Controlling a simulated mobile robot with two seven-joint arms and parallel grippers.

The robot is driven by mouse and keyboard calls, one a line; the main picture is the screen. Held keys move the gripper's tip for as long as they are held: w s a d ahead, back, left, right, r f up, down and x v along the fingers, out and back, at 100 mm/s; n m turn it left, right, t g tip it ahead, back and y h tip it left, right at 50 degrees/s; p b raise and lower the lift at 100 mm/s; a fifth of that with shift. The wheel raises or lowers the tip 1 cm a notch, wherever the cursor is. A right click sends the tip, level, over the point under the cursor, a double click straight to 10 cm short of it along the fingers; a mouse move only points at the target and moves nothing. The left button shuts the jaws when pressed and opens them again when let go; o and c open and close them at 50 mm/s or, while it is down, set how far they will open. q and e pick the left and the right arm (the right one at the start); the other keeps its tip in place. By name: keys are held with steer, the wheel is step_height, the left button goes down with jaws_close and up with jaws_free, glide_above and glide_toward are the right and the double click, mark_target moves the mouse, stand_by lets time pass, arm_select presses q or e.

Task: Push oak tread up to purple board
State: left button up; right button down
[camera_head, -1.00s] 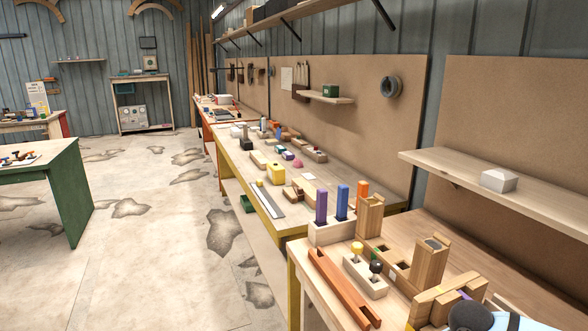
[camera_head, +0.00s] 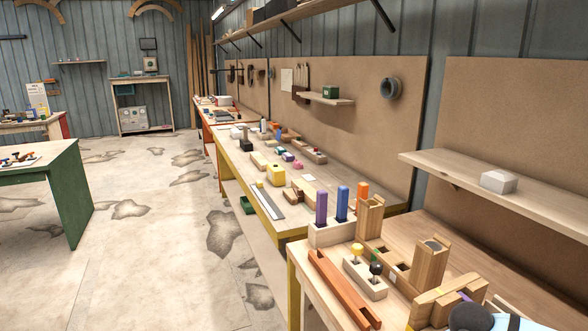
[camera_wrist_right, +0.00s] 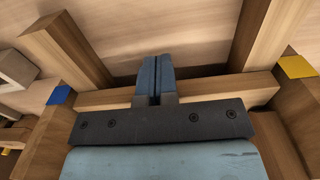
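My right gripper (camera_wrist_right: 157,72) points away from the camera in the right wrist view. Its two blue-grey fingers are together with nothing seen between them. They overlap the middle of a crosswise wooden bar (camera_wrist_right: 215,89), possibly the oak tread; I cannot tell whether they touch it. Wooden boards flank the bar: one by a blue patch (camera_wrist_right: 59,95) at left, one by a yellow patch (camera_wrist_right: 297,67) at right. No board is clearly purple. In the head view a wooden assembly (camera_head: 437,296) stands at bottom right, partly hidden by my arm. My left gripper is not in view.
A rack (camera_head: 331,236) holds purple, blue and orange upright pieces on the near bench. A reddish-brown channel (camera_head: 343,290) and a pale block with knobs (camera_head: 365,279) lie beside it. A shelf (camera_head: 550,207) overhangs the bench at right. Floor at left is open.

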stand_by(0.3)
steer(key=shift+w+d+b, duration=0.25)
steer(key=shift+d, duration=0.35)
steer(key=shift+w+d+b, duration=0.2)
steer(key=shift+w+d, duration=0.1)
steer(key=shift+d, duration=0.35)
steer(key=shift+w+d+b, duration=0.25)
steer(key=shift+d, duration=0.35)
steer(key=shift+s+a, duration=0.25)
steer(key=shift+a, duration=0.3)
steer(key=shift+s+a, duration=0.25)
steer(key=shift+a, duration=0.3)
steer(key=shift+s+a+r, duration=0.1)
steer(key=shift+a, duration=0.25)
step_height(320, 180, up, 7)
steer(key=p, duration=0.2)
